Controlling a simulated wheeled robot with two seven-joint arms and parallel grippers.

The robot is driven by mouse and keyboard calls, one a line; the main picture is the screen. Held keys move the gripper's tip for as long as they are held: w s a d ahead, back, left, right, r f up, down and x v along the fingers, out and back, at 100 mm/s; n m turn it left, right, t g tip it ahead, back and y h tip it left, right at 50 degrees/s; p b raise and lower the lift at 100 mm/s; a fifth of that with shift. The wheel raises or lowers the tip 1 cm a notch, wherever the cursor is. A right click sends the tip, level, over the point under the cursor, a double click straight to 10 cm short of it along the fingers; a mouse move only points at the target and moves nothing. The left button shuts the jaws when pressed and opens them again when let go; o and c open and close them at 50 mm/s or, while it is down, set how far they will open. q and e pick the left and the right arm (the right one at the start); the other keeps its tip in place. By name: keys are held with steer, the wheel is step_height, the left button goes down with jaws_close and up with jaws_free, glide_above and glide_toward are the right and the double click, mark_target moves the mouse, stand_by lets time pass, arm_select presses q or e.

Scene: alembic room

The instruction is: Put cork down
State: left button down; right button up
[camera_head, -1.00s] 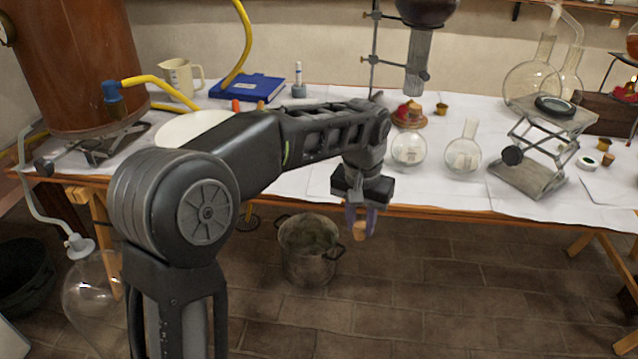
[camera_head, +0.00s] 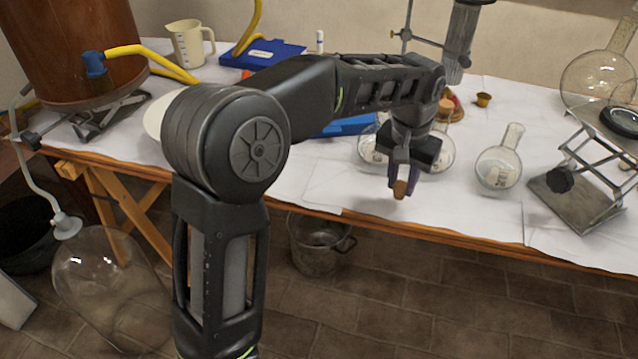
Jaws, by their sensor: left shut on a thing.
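The cork (camera_head: 400,189) is a small brown stopper between the fingertips of my left gripper (camera_head: 403,180). The gripper points down and is shut on the cork. It is over the front part of the white-covered table (camera_head: 330,190), in front of round glass flasks. I cannot tell how far the cork is above the cloth, or whether it touches it. My right gripper is not in view.
A round flask (camera_head: 498,160) stands right of the gripper, and a metal lab jack (camera_head: 582,190) farther right. Other flasks stand partly hidden behind my gripper. A blue book (camera_head: 262,53) and a measuring jug (camera_head: 190,44) are at the back. A metal pot (camera_head: 318,245) is on the floor.

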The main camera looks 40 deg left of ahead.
arm_select(q)
steer(key=shift+a, duration=0.1)
arm_select(e)
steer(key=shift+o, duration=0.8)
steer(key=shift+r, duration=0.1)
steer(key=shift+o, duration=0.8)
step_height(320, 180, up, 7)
steer(key=p, duration=0.7)
arm_select(q)
steer(key=s+a+r+p, duration=0.3)
steer(key=a+r, duration=0.1)
steer(key=a, duration=0.4)
steer(key=s+a+r+n+p, duration=0.1)
steer(key=s+a+r+p, duration=0.2)
steer(key=a, duration=0.6)
steer(key=shift+r, duration=0.45)
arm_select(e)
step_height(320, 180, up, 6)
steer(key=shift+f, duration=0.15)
arm_select(q)
steer(key=shift+s+f, duration=0.1)
step_height(320, 180, down, 6)
steer(key=shift+f, duration=0.1)
